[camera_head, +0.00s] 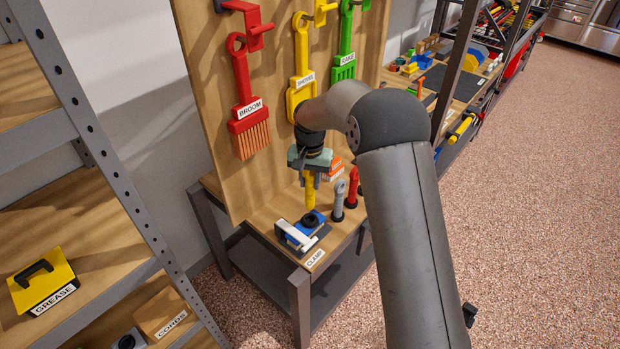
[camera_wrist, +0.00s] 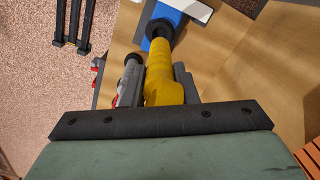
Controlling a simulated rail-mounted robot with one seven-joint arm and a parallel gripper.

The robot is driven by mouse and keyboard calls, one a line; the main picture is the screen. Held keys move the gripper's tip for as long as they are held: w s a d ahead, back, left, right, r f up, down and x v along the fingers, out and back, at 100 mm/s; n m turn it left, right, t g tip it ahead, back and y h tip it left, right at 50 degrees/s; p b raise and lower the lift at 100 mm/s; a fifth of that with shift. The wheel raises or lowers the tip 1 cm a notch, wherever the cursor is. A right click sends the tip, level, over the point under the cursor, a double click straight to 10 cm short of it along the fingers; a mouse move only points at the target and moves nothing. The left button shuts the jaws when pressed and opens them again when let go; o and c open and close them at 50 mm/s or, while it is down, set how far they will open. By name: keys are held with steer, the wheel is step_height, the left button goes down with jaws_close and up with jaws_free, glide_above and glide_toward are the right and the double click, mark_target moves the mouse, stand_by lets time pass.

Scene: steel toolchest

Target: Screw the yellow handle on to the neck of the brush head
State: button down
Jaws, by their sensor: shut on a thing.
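My gripper (camera_head: 309,174) points down over the bench and is shut on the yellow handle (camera_head: 310,192). In the wrist view, the yellow handle (camera_wrist: 165,82) runs forward from between the grey fingers. Below it, a blue brush head (camera_head: 306,227) with a black round neck (camera_head: 309,220) sits at the clamp (camera_head: 297,236) on the bench. The handle stands about upright, with its lower end at the neck. In the wrist view, its far end overlaps the black neck (camera_wrist: 160,28). I cannot tell whether the threads are engaged. Bristles are not visible.
A grey handle (camera_head: 338,202) and a red handle (camera_head: 353,188) stand on the bench just right of my gripper. The pegboard (camera_head: 205,100) with broom (camera_head: 249,110), shovel and rake rises close behind. A steel shelf stands left.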

mark_target(310, 194)
steer(key=shift+f+b, duration=1.05)
steer(key=shift+f, duration=0.9)
steer(key=shift+f+b, duration=1.1)
steer(key=shift+f, duration=0.05)
stand_by(0.5)
steer(key=c, duration=1.1)
jaws_free()
steer(key=shift+o, duration=0.2)
steer(key=shift+r, duration=0.1)
step_height(310, 194, up, 16)
steer(key=shift+r+b, duration=0.1)
steer(key=shift+b, duration=0.8)
steer(key=shift+r, duration=0.5)
